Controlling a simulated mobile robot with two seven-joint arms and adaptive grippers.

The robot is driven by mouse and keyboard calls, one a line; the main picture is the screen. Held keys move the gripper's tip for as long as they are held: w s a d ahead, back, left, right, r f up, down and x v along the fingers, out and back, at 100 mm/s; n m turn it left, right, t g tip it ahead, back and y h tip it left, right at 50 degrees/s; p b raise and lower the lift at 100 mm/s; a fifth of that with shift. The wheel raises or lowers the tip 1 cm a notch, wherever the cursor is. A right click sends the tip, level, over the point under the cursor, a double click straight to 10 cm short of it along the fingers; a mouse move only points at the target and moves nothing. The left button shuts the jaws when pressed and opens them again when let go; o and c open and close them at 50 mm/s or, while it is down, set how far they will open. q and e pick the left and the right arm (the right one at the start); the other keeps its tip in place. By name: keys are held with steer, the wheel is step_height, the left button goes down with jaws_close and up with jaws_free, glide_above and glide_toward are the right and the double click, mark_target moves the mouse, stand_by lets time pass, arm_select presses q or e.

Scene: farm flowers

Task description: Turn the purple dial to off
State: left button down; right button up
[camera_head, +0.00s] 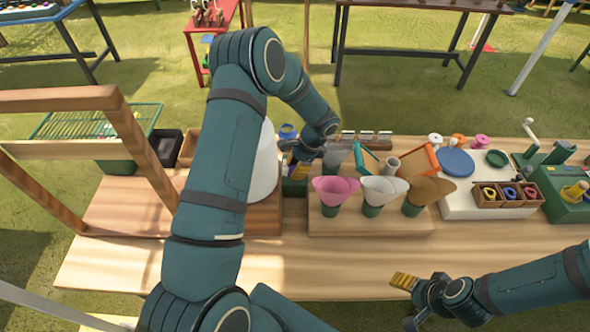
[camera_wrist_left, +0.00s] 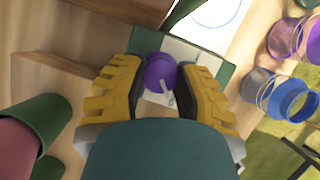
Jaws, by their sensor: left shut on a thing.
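The purple dial (camera_wrist_left: 160,73) has a small pale pointer and sits on a green and white box (camera_wrist_left: 196,55) in the left wrist view. My left gripper (camera_wrist_left: 158,84) has its yellow fingers on both sides of the dial, shut on it. In the head view my left gripper (camera_head: 299,168) reaches down to the box behind the flower cones; my arm and gripper hide the dial there. My right gripper (camera_head: 404,282) is over the table's front edge, away from the dial. Its finger gap cannot be made out.
Pink (camera_head: 335,190), white (camera_head: 383,189) and brown (camera_head: 428,190) cones in green cups stand on a wooden block in front of the left gripper. A white rounded object (camera_head: 264,165) stands close on the left. The table's front strip (camera_head: 330,265) is clear.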

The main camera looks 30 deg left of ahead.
arm_select(q)
steer(key=m, duration=0.2)
steer(key=shift+m+t+y+b, duration=0.3)
steer(key=shift+m+t, duration=0.1)
steer(key=c, duration=0.6)
jaws_free()
steer(key=v, duration=1.2)
steer(key=shift+d+f, duration=0.1)
